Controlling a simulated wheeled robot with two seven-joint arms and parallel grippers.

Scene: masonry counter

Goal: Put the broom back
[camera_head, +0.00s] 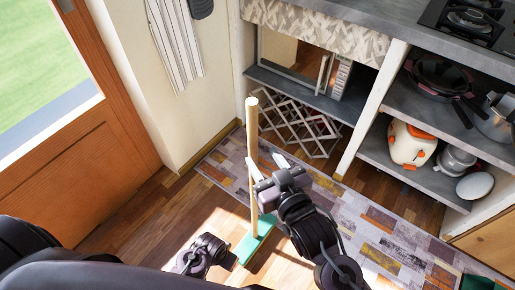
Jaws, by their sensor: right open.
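The broom has a pale wooden handle (252,125) that stands nearly upright and a green head (257,239) low near the floor. My right gripper (267,165) is open beside the middle of the handle. Its left finger overlaps the handle in the picture; I cannot tell whether they touch.
A patterned rug (375,215) lies on the wooden floor before the counter shelves. A folding rack (300,125) is under the left shelf. A wooden door (75,170) is at left; a striped towel (175,40) hangs on the wall.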

